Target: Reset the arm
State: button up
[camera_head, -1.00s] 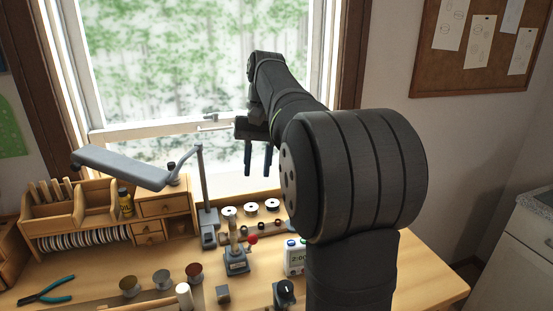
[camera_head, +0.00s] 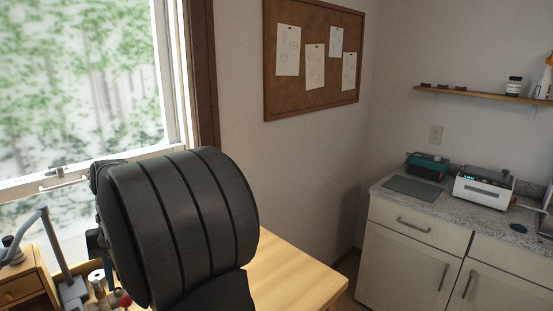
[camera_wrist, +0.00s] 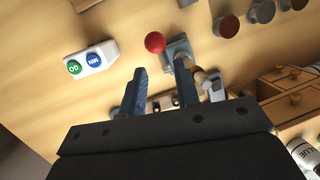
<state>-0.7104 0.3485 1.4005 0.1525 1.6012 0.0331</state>
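My gripper (camera_wrist: 160,68) shows in the wrist view with its two blue fingers apart and nothing between them. It hangs over the wooden workbench (camera_wrist: 60,110). Beyond the fingertips a red ball knob (camera_wrist: 155,42) sits beside a small grey device (camera_wrist: 180,52). In the head view a large dark joint of my arm fills the lower left and hides most of the gripper. The bench (camera_head: 290,275) shows there only at its right end and in the lower left corner.
In the wrist view a white box with round buttons (camera_wrist: 95,60) lies left of the fingers and wooden drawers (camera_wrist: 285,90) stand right. In the head view a grey lamp arm (camera_head: 62,262) stands left. A counter (camera_head: 450,205) with devices is at right, apart from the bench.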

jog(key=shift+x, duration=2.5)
jog(key=shift+r, duration=0.1)
